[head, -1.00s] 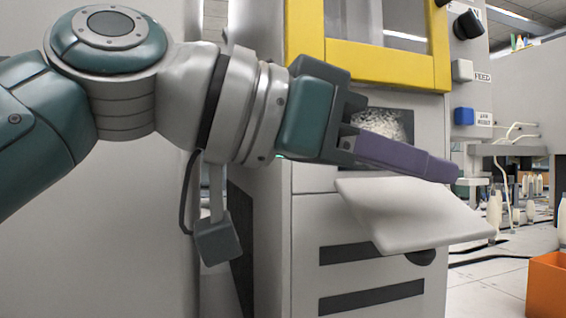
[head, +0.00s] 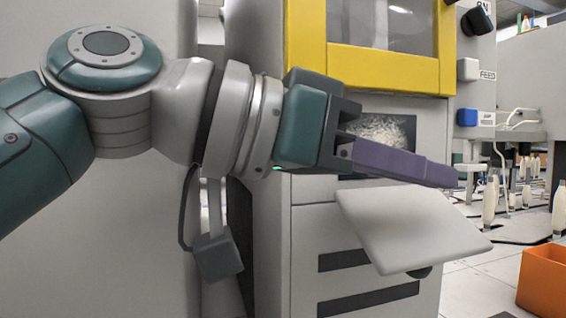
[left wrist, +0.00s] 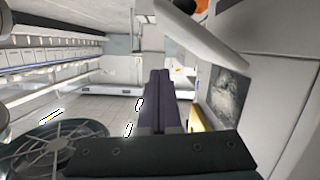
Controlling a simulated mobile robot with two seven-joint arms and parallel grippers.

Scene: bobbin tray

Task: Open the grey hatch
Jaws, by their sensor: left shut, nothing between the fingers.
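The grey hatch (head: 410,228) is a pale flap on the front of the machine. It stands open, tilted outward and down below a dark opening (head: 385,132) with white fluffy material inside. My left gripper (head: 448,175) has purple fingers, shut together and empty. In the head view they reach across in front of the opening, just above the hatch; I cannot tell whether they touch it. In the left wrist view the shut fingers (left wrist: 160,78) point away, and the hatch (left wrist: 203,38) shows as a slanted pale panel to their right. My right gripper is not in view.
A yellow-framed window (head: 380,72) is above the opening. A white FEED button (head: 467,69) and a blue button (head: 467,117) are on the machine's right side. An orange bin (head: 543,282) stands on the floor at right, with bobbins (head: 490,203) behind it.

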